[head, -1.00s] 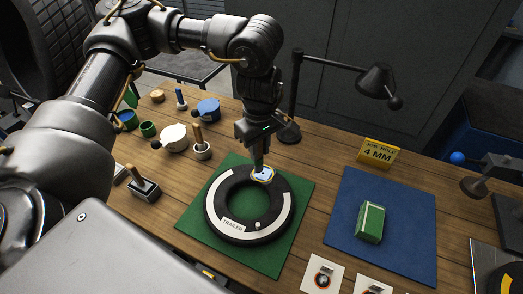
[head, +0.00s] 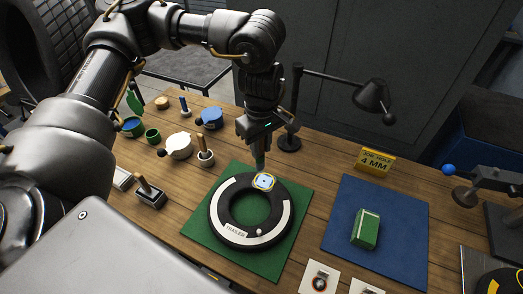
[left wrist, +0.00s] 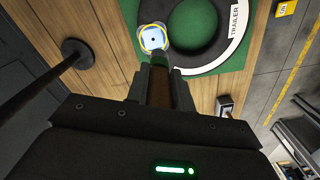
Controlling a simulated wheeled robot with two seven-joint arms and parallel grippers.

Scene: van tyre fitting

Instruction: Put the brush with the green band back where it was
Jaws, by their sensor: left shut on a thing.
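My left gripper (head: 258,140) is shut on a brush with a brown handle (left wrist: 161,92), seen between the jaws in the left wrist view. The brush points down. In the head view the brush tip is above the far rim of the black tyre (head: 215,212), just behind a pale blue patch with a yellow edge (head: 264,181). The patch lies on the tyre and shows fully. My right gripper is not in view.
The tyre lies on a green mat (head: 285,262). To the left stand a white pot (head: 179,146), a cup with an upright wooden handle (head: 205,157), a green cup (head: 152,135) and a blue tin (head: 210,118). A lamp (head: 370,96) stands behind. A blue mat (head: 400,215) holds a green box (head: 365,229).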

